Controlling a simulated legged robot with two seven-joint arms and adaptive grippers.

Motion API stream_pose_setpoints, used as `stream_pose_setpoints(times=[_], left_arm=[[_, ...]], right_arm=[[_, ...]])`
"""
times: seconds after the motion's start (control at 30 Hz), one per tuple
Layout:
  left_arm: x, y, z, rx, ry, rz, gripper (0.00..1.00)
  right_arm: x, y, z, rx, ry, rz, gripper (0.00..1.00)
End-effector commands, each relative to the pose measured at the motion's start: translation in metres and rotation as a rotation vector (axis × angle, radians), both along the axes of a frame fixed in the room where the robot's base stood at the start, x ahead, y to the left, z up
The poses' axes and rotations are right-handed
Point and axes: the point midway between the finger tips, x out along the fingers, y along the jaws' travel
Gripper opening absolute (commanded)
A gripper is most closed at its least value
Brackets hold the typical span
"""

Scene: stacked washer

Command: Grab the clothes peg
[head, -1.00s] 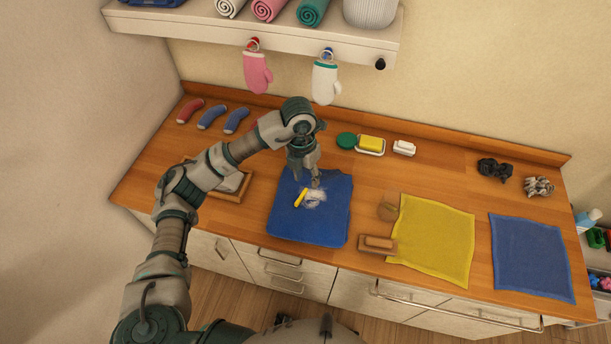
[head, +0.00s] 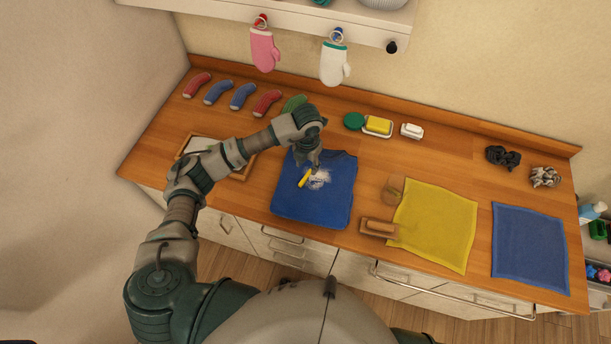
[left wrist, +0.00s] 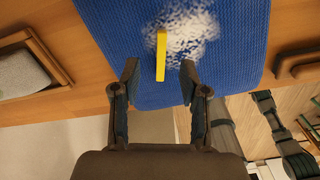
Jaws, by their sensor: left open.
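The yellow clothes peg (head: 305,177) lies on the folded blue cloth (head: 312,212), at the edge of a white patch (head: 320,179). The peg also shows in the left wrist view (left wrist: 161,55), upright in the picture, with the white patch (left wrist: 190,35) beside it. My left gripper (head: 314,168) is above the cloth, very close to the peg in the head view. In the left wrist view, my left gripper (left wrist: 160,80) is open and empty; the peg lies between the lines of its two fingers, mostly beyond their tips.
A wooden tray (head: 240,174) stands left of the cloth. A brush (head: 379,227), a yellow cloth (head: 437,225) and a flat blue cloth (head: 530,248) lie to the right. Mittens hang from the shelf above.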

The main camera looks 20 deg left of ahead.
Motion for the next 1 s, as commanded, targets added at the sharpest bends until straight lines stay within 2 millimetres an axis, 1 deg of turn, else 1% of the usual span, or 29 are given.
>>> stream_pose_setpoints(times=[0.17,0.3,0.4,0.57,0.67,0.7,0.73,0.77,1.0], left_arm=[[-0.002,-0.001,-0.026,0.001,0.007,0.0,0.44],[-0.001,-0.001,-0.044,0.0,0.004,-0.001,0.44],[0.0,-0.001,-0.048,0.001,0.002,-0.002,0.44],[0.0,-0.001,-0.049,0.001,0.002,-0.001,0.44],[0.0,0.0,-0.048,0.001,0.002,-0.001,0.22],[0.0,0.0,-0.048,0.001,0.002,-0.001,0.12],[0.0,-0.001,-0.048,0.001,0.002,-0.001,0.05],[0.0,-0.001,-0.048,0.001,0.002,-0.001,0.02],[0.0,-0.001,-0.048,0.001,0.002,-0.001,0.01]], right_arm=[[0.0,0.0,0.012,0.0,-0.001,0.0,0.4],[0.0,0.0,0.013,0.0,0.0,0.0,0.4],[0.0,0.0,0.014,0.0,-0.001,0.0,0.4],[0.0,0.0,0.013,0.0,-0.001,0.0,0.4],[0.0,0.0,0.013,0.0,-0.001,0.0,0.4],[0.0,0.0,0.013,0.0,-0.001,0.0,0.4],[0.0,0.0,0.013,0.0,-0.001,0.0,0.4],[0.0,0.0,0.013,0.0,-0.001,-0.001,0.4],[0.0,0.0,0.013,0.0,-0.001,-0.001,0.4]])
